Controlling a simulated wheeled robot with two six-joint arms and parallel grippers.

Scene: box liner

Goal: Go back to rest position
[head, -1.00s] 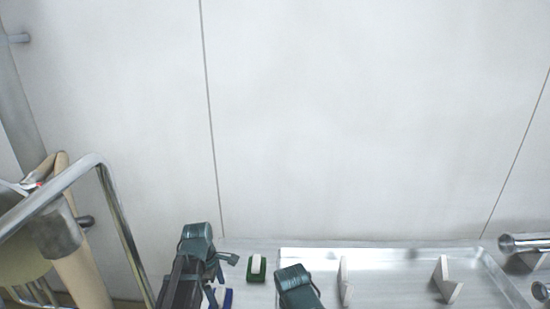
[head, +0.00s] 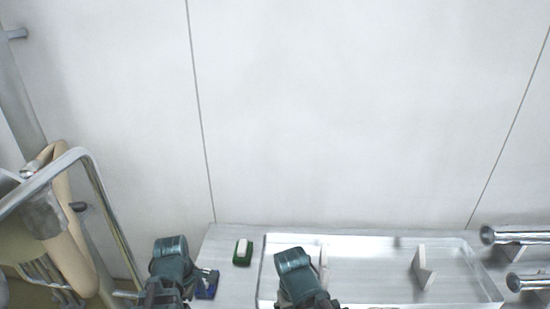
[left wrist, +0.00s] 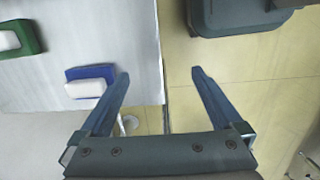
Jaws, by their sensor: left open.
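My left gripper (left wrist: 160,75) is open and empty in the left wrist view, its two blue-grey fingers apart over the table edge and the tiled floor. A blue holder with a white block (left wrist: 90,82) lies on the table just left of the fingers, apart from them as far as I can tell. In the head view my left arm is at the bottom, partly hiding the blue holder (head: 208,284). My right arm shows at the bottom centre, but its gripper is out of frame.
A green holder with a white block (head: 243,252) lies on the grey table (head: 222,238). A shallow metal tray (head: 345,241) with upright white pieces (head: 423,268) is to the right. Metal cylinders (head: 515,236) are at far right. A metal-tube frame (head: 105,195) stands at left.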

